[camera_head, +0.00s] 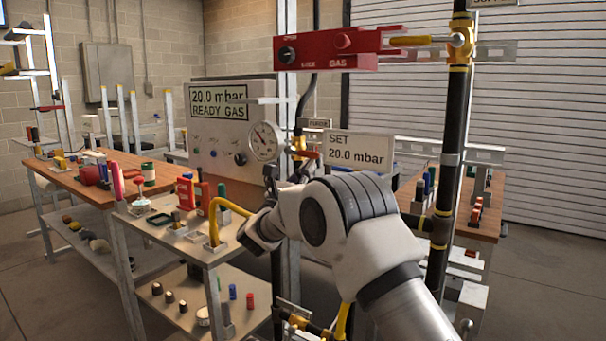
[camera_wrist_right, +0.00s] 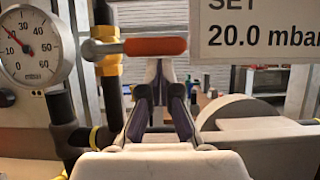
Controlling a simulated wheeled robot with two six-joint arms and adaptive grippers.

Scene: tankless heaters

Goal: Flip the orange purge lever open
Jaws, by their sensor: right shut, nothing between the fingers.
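The orange purge lever (camera_head: 306,154) lies roughly horizontal on a brass valve (camera_head: 298,142), beside the pressure gauge and left of the SET 20.0 mbar sign. In the right wrist view the lever (camera_wrist_right: 155,46) extends right from the valve (camera_wrist_right: 107,52). My right gripper (camera_head: 287,178) is just below the lever in the head view, partly hidden by its own wrist. In the wrist view the right gripper (camera_wrist_right: 161,72) is shut and empty, its fingertips just under the lever's handle; I cannot tell whether they touch. My left gripper is not in view.
The round gauge (camera_head: 264,141) and SET sign (camera_head: 358,149) flank the lever closely. A dark vertical pipe (camera_head: 446,180) stands to the right. A red gas panel (camera_head: 352,48) hangs above. A cart (camera_head: 180,228) with tools and a yellow hose stands left.

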